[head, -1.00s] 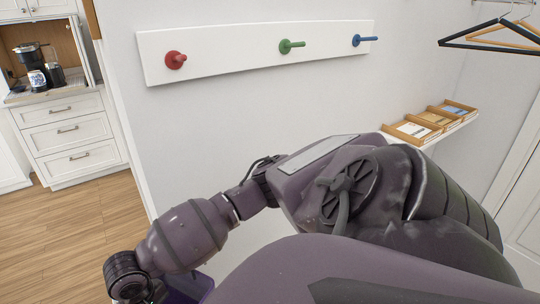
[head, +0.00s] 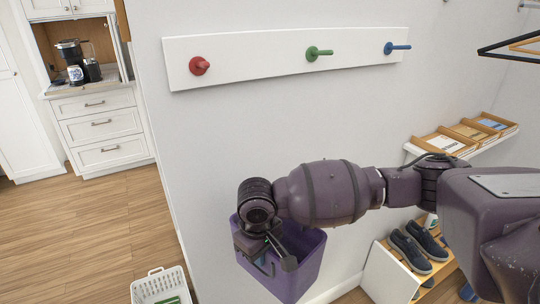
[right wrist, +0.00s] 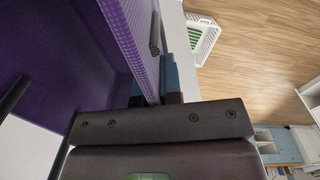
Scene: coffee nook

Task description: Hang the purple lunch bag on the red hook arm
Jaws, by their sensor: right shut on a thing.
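The purple lunch bag (head: 308,268) hangs from my right gripper (head: 266,256) in the lower middle of the head view. The gripper is shut on the bag near its upper edge. The bag looks open at the top and slightly tilted. In the right wrist view the bag's purple walls (right wrist: 85,45) fill the upper left, close to the fingers. The exact grip is partly hidden. The red hook arm (head: 199,66) sticks out at the left end of the white wall board, above and left of the bag, and it is empty. My left gripper is not in view.
The green hook (head: 319,52) and blue hook (head: 396,48) are empty on the same white board (head: 260,60). A white basket (head: 158,286) stands on the floor. A shoe bench (head: 390,278) and a shelf with trays (head: 445,145) are right. The wall below the red hook is clear.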

